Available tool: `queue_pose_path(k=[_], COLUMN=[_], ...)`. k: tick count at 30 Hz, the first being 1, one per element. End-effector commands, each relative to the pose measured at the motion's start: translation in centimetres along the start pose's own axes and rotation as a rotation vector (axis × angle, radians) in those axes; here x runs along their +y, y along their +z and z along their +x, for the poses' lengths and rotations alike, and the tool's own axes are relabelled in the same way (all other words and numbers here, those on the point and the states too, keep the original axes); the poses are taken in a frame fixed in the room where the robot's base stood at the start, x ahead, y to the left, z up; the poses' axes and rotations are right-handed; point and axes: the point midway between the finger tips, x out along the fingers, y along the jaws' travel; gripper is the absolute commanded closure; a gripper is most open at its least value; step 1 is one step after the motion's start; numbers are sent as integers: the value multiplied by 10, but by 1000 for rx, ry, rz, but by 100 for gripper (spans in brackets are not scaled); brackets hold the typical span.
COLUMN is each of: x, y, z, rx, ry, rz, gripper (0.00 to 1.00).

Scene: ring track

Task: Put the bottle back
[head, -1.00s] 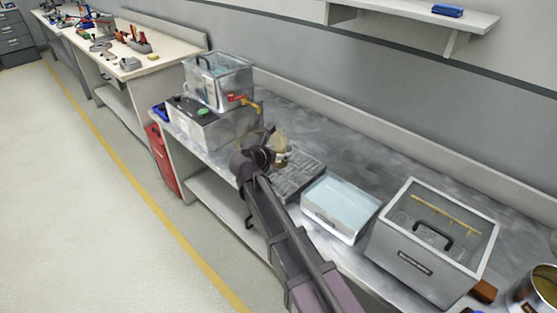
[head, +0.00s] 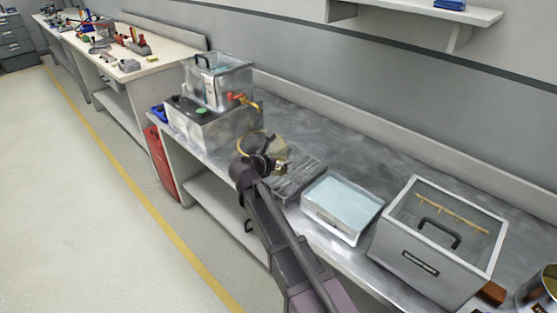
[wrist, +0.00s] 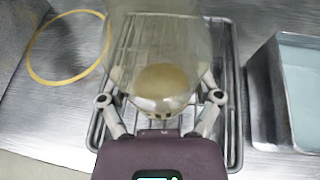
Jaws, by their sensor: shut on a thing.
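The bottle (wrist: 162,55) is clear, with something tan showing in its middle, and fills the upper middle of the wrist view. My gripper (wrist: 160,100) is shut on it, one finger on each side. In the head view, my gripper (head: 268,158) is over the left end of a dark wire rack (head: 296,180) on the metal bench, and the bottle is mostly hidden behind it. The rack (wrist: 235,130) lies below the bottle in the wrist view. I cannot tell whether the bottle touches the rack.
A clear tank with a red tap (head: 218,85) sits on a metal box at left. A yellow ring (wrist: 33,62) lies left of the rack.

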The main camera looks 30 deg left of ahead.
Motion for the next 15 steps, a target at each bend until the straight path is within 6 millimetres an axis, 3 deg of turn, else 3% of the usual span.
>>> queue_pose_path(k=[7, 8, 9, 15], x=[0, 0, 0, 0], y=[-4, -3, -3, -3], z=[2, 1, 1, 1], rx=[0, 0, 0, 0], ry=[0, 0, 0, 0], rz=[0, 0, 0, 0], gripper=[79, 9, 0, 0])
